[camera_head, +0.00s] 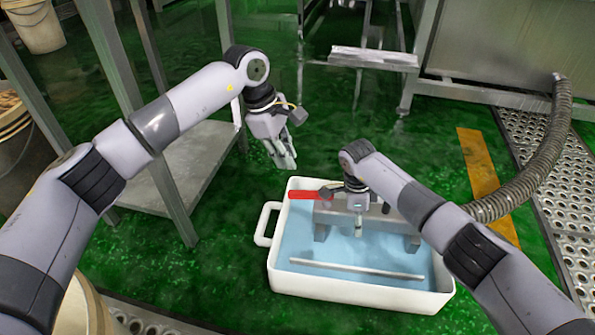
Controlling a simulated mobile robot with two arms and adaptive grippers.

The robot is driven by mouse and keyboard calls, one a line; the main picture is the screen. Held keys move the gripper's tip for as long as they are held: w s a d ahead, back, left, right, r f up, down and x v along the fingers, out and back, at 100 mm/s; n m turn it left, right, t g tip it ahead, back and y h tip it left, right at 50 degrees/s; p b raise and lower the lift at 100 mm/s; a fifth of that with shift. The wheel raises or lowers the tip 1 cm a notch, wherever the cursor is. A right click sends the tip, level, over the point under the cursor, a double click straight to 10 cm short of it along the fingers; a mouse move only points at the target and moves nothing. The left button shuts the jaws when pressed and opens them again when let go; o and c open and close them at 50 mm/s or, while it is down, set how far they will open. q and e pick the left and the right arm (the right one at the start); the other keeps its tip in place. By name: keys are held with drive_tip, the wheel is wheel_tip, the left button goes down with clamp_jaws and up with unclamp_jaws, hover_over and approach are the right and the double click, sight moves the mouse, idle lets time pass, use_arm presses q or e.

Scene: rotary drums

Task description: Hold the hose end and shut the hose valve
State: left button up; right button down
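A red lever handle (305,194) of the valve lies level over the far left part of a white tub. The dark valve body (326,192) joins its right end, at a grey metal block. My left gripper (283,160) hangs up and left of the handle, apart from it, fingers pointing down. Its fingers look close together, but their gap is unclear. My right gripper (357,207) points down at the block in the tub, right of the valve; its fingers are too small to read. A grey ribbed hose (545,160) curves from a steel tank and passes behind my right arm, which hides its end.
The white tub (362,290) has a light blue inside with a metal rod (357,269) lying in it. A steel table (185,165) stands at left and buckets (37,25) farther left. The steel tank (500,45) is at back right. Green floor is open behind the tub.

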sight(311, 198)
use_arm(q)
drive_tip(key=m, duration=0.2)
drive_tip(key=w+d+m+t+y, duration=0.1)
drive_tip(key=m, duration=0.2)
drive_tip(key=d+m+y, duration=0.1)
drive_tip(key=m, duration=0.1)
drive_tip(key=shift+w+d+f+m+t, duration=0.25)
drive_tip(key=shift+w+f+m+t, duration=0.05)
drive_tip(key=shift+w+f+m, duration=0.1)
clamp_jaws()
use_arm(e)
drive_tip(key=shift+s+d+f, duration=0.1)
drive_tip(key=shift+f, duration=0.15)
use_arm(q)
wheel_tip(311, 198, down, 9)
drive_tip(key=d+m+t+y, duration=0.1)
drive_tip(key=m, duration=0.5)
drive_tip(key=shift+w+d+f, duration=0.15)
drive_tip(key=shift+w+f, duration=0.05)
drive_tip(key=shift+w, duration=0.2)
